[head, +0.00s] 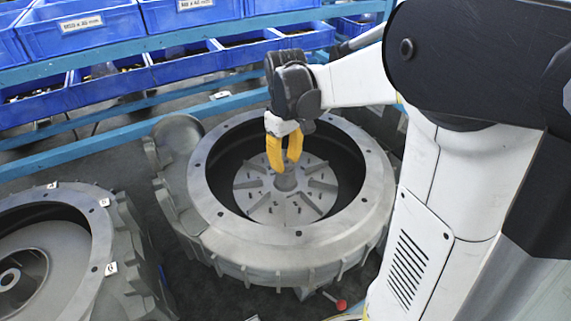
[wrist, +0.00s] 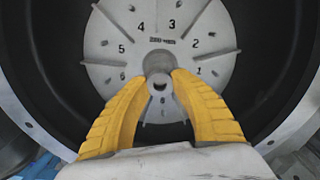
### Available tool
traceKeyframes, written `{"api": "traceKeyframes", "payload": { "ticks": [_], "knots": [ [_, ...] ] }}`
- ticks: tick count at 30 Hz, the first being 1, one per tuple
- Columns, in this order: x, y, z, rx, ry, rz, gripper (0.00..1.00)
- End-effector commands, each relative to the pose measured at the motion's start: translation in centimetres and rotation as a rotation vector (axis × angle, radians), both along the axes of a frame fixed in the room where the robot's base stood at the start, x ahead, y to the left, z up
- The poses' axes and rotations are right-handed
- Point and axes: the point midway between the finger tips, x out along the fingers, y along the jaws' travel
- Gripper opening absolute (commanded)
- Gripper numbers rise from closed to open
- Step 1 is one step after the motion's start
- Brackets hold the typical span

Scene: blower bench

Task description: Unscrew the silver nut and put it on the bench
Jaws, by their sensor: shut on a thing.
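My gripper (head: 284,160) has yellow curved fingers and points down into the open round grey blower housing (head: 215,215). In the wrist view the fingertips (wrist: 158,78) are shut on a small silver-grey ringed piece, the silver nut (wrist: 159,87), with a dark hole in its middle. It appears in front of the hub (wrist: 158,62) of the grey finned, numbered disc (wrist: 110,42). The fingers hide the nut in the head view. I cannot tell whether it is still on the shaft or clear of it.
A second grey blower housing (head: 95,210) stands at the lower left. Blue bins (head: 85,30) stand on a blue rack behind. A small red knob (head: 341,304) shows at the front. The housing's raised dark wall surrounds my fingers.

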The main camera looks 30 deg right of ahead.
Motion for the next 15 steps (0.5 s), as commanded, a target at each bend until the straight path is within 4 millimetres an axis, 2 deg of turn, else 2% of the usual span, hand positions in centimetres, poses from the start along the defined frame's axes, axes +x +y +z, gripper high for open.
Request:
{"api": "traceKeyframes", "payload": {
  "ticks": [15],
  "knots": [
    [-0.01, 0.01, 0.02, 0.0, 0.0, 0.981, 0.0]
  ]
}}
